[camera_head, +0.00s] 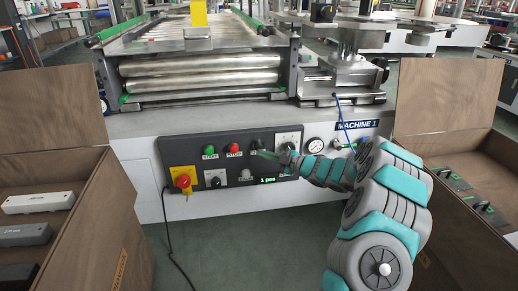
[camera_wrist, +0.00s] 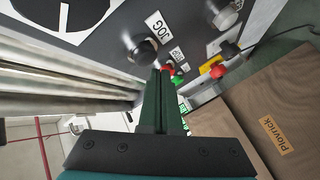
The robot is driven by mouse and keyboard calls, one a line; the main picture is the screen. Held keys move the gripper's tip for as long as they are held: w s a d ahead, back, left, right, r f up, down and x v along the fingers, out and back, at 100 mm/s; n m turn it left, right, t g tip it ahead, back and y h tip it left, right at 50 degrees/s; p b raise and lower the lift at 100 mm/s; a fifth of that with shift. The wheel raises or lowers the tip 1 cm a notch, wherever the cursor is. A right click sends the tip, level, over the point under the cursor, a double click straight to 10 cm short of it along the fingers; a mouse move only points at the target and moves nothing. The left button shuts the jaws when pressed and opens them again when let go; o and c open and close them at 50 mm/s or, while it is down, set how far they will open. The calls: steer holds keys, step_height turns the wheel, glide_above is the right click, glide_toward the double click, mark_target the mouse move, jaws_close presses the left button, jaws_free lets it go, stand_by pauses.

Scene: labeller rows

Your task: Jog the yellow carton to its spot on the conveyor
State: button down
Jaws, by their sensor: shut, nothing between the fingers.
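The yellow carton (camera_head: 198,12) is at the top of the head view on the conveyor (camera_head: 150,48), its upper part cut off by the frame. My gripper (camera_head: 262,154) is shut and empty in front of the control panel (camera_head: 217,185). In the wrist view my shut fingers (camera_wrist: 160,76) end close to a round black button (camera_wrist: 142,50) beside a JOG label (camera_wrist: 160,25). I cannot tell whether they touch it. The panel also has a green START button (camera_head: 209,150) and a red STOP button (camera_head: 235,149).
A red emergency stop (camera_head: 183,181) sits on a yellow plate, lower left on the panel. A white dial (camera_head: 288,139) is right of the fingers. Open brown boxes stand left (camera_head: 125,210) and right (camera_head: 445,95). A black cable (camera_head: 165,220) hangs down to the floor.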

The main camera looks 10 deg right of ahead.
steer(key=shift+w, duration=0.1)
steer(key=shift+w, duration=0.35)
steer(key=shift+w+p, duration=0.3)
steer(key=shift+w, duration=0.2)
stand_by(1.1)
steer(key=shift+s, duration=0.15)
steer(key=shift+s+b, duration=0.5)
steer(key=shift+s, duration=0.3)
steer(key=shift+s, duration=0.15)
steer(key=s+b, duration=0.2)
steer(key=s, duration=0.2)
steer(key=shift+s+b, duration=0.35)
steer(key=shift+b, duration=0.05)
stand_by(0.6)
